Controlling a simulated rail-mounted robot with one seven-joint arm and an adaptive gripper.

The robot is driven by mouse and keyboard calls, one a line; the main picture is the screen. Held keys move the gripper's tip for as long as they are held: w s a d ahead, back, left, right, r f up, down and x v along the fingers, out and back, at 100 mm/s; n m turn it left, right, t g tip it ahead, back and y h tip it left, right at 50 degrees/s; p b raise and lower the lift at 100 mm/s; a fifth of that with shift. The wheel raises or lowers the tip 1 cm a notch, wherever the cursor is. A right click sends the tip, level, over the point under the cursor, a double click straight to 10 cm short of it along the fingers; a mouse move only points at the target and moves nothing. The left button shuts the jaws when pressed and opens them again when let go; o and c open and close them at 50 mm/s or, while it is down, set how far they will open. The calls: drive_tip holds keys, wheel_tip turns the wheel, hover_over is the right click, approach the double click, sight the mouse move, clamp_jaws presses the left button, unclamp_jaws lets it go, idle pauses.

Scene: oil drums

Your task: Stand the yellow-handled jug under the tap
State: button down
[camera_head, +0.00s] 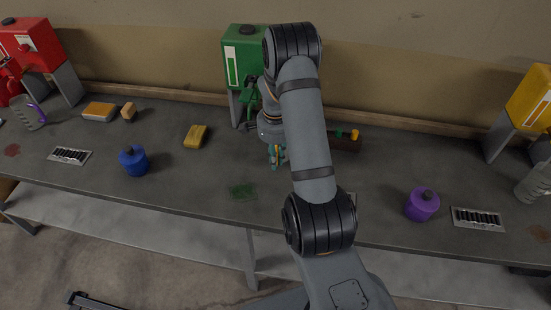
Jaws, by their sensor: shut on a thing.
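My gripper (277,154) is low over the middle of the bench, in front of the green drum (245,58) and partly hidden by my arm. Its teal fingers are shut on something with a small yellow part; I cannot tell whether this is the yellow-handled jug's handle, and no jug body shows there. The green drum has a green tap (251,92) on its front. A grey jug with a purple handle (29,112) stands by the red drum (31,48) at the left. Another grey jug (534,183) is at the right edge, its handle not visible.
A yellow drum (531,98) stands at the far right. A blue can (133,161) and purple can (422,204) stand near the front edge. A yellow sponge (196,136) lies left of my gripper.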

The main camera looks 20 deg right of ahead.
drive_tip(key=shift+f, duration=0.15)
drive_tip(key=c, duration=2.2)
unclamp_jaws()
drive_tip(key=shift+f, duration=0.1)
drive_tip(key=o, duration=0.3)
drive_tip(key=shift+o, duration=0.7)
drive_tip(key=shift+w+r, duration=0.15)
drive_tip(key=shift+r, duration=0.5)
drive_tip(key=shift+o, duration=0.5)
wheel_tip(320, 180, up, 11)
drive_tip(key=shift+r+b, duration=0.1)
drive_tip(key=shift+b, duration=0.45)
